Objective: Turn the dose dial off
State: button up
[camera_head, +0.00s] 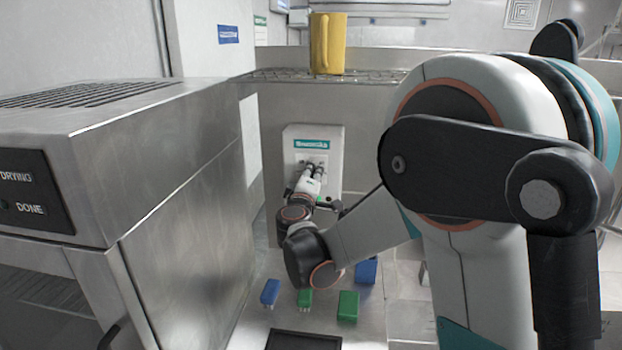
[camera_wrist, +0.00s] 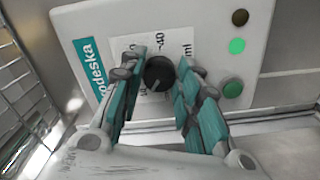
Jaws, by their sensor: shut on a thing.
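The dose dial (camera_wrist: 159,73) is a round black knob on a white panel. In the wrist view it sits between the fingertips of my gripper (camera_wrist: 161,62), which is shut on it. In the head view my gripper (camera_head: 315,168) reaches up to the white dispenser box (camera_head: 331,140) on the back wall and hides the dial.
Beside the dial are a brown light (camera_wrist: 240,17), a bright green light (camera_wrist: 237,46) and a dark green button (camera_wrist: 232,88). A yellow mug (camera_head: 328,45) stands on the rack above. Blue and green blocks (camera_head: 348,306) lie on the counter below. A steel machine (camera_head: 180,190) stands left.

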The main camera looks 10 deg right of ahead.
jog(key=shift+r+n, duration=0.15)
jog(key=shift+n, duration=4.45)
jog(key=o, duration=1.1)
jog(key=shift+c, duration=0.2)
jog(key=v, duration=1.2)
jog(key=shift+a, duration=0.1)
